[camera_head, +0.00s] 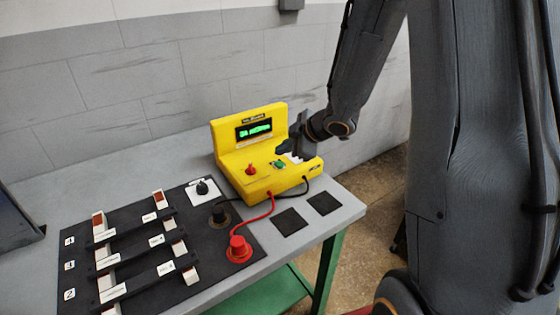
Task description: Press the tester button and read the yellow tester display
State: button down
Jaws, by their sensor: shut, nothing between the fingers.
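The yellow tester (236,171) stands on the bench near its right end, with a slanted front panel. Its dark display (254,129) is lit with green characters, too small and blurred to read surely. A green button (279,164) and a red knob (251,170) sit on the panel. My gripper (284,150) is shut and empty, just above the right side of the panel. Its tip is close over the green button. I cannot tell whether it touches the button. Part of the tester's right side is hidden behind my gripper.
A black mat (205,245) left of the tester holds several white-ended parts, a red plug (239,249) and a black plug (219,216). Two dark squares (290,222) lie on the grey bench (345,205). The tiled wall (150,75) rises behind. A dark screen edge (15,215) shows at left.

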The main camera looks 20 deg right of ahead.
jog(key=shift+r+p, duration=1.75)
jog(key=shift+r, duration=0.05)
jog(key=m+h, duration=0.1)
jog(key=m+g+h+b, duration=0.2)
jog(key=m+h+b, duration=0.2)
jog(key=m, duration=0.4)
send_near(283, 165)
jog(key=s+d, duration=0.4)
jog(key=s, duration=0.1)
jog(key=s+a+f+m+g, duration=0.1)
jog(key=s+a+m+g, duration=0.1)
jog(key=s, duration=0.5)
jog(key=s+a+f+m+g+b, duration=0.1)
jog(key=s+a+m+g, duration=0.1)
jog(key=s+m, duration=0.2)
jog(key=s, duration=0.3)
jog(key=shift+a+f+g, duration=0.2)
jog(key=shift+a+g, duration=0.1)
